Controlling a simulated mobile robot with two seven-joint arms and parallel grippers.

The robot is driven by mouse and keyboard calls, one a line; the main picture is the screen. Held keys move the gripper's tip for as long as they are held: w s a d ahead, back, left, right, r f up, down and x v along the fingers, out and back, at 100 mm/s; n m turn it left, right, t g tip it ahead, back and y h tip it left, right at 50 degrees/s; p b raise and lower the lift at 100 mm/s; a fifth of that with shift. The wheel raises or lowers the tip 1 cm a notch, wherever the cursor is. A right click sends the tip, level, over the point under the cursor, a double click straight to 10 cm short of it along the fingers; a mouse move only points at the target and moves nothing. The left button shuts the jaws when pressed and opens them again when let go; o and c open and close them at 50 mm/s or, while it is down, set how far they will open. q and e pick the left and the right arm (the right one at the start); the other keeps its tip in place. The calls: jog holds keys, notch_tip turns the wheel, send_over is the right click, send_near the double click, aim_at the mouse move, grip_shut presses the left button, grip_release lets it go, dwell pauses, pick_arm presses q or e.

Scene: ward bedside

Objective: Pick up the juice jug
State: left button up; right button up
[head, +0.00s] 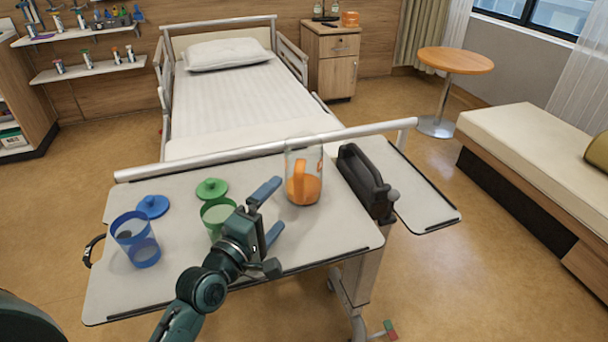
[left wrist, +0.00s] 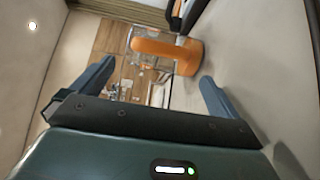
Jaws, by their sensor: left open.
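The juice jug (head: 304,187) is clear, with orange juice in its lower part and an orange handle. It stands upright near the back of the overbed table (head: 190,292). In the left wrist view the jug (left wrist: 186,58) lies ahead, between and beyond the two fingers, its orange handle toward the left. My left gripper (head: 272,213) is open and empty, just left of and in front of the jug, its fingers apart from it. It also shows in the left wrist view (left wrist: 155,85). My right gripper is not in view.
A blue cup (head: 136,240) and a green cup (head: 213,215) stand left of the gripper, with a blue lid (head: 153,206) and green lid (head: 212,189) behind. A black handled case (head: 364,180) stands close right of the jug. The bed rail (head: 250,150) runs behind.

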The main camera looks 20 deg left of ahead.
aim_at(303, 176)
pick_arm(q)
jog(key=x, duration=0.8)
jog(key=shift+a+f, duration=0.1)
jog(key=c, duration=0.9)
jog(key=shift+c, duration=0.2)
jog(key=shift+r, duration=0.25)
